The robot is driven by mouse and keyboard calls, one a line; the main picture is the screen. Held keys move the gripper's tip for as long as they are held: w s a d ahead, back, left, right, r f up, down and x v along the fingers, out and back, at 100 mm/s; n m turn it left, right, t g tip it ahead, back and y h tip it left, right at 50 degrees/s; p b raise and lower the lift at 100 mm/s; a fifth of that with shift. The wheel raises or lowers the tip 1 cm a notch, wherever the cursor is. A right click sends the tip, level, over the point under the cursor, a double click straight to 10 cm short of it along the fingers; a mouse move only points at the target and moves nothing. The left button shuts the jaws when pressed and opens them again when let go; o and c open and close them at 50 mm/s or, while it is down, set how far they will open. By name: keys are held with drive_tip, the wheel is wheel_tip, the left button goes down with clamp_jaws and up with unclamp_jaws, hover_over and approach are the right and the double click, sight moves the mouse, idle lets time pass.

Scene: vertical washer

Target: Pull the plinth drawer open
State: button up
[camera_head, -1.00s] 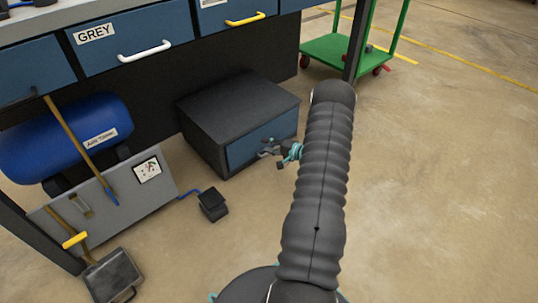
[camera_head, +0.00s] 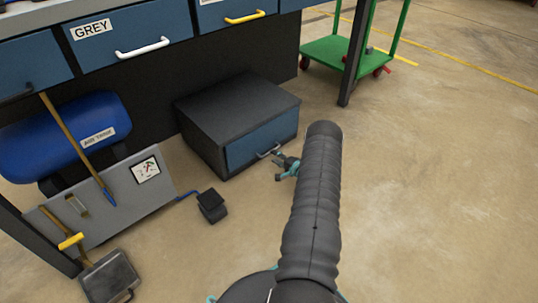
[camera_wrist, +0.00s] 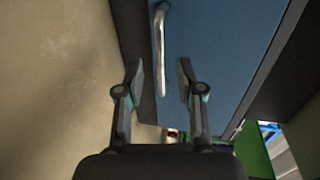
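The plinth drawer is the blue front (camera_head: 250,148) of a dark low box (camera_head: 235,105) on the floor under the bench. The front looks flush with the box. In the wrist view my gripper (camera_wrist: 160,76) is open and empty. The handle (camera_wrist: 160,45) lies ahead, roughly in line with the gap between the fingers, against the blue drawer front (camera_wrist: 215,45).
A black pedal block (camera_head: 211,205) stands on the floor left of the gripper. A blue tank (camera_head: 65,138) and grey panel sit under the bench at the left. A green cart (camera_head: 335,52) stands behind the bench leg. The floor at the right is clear.

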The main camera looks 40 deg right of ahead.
sight(269, 152)
drive_tip(key=shift+b+x, duration=0.35)
drive_tip(key=shift+x, duration=2.3)
drive_tip(key=shift+c, duration=0.2)
clamp_jaws()
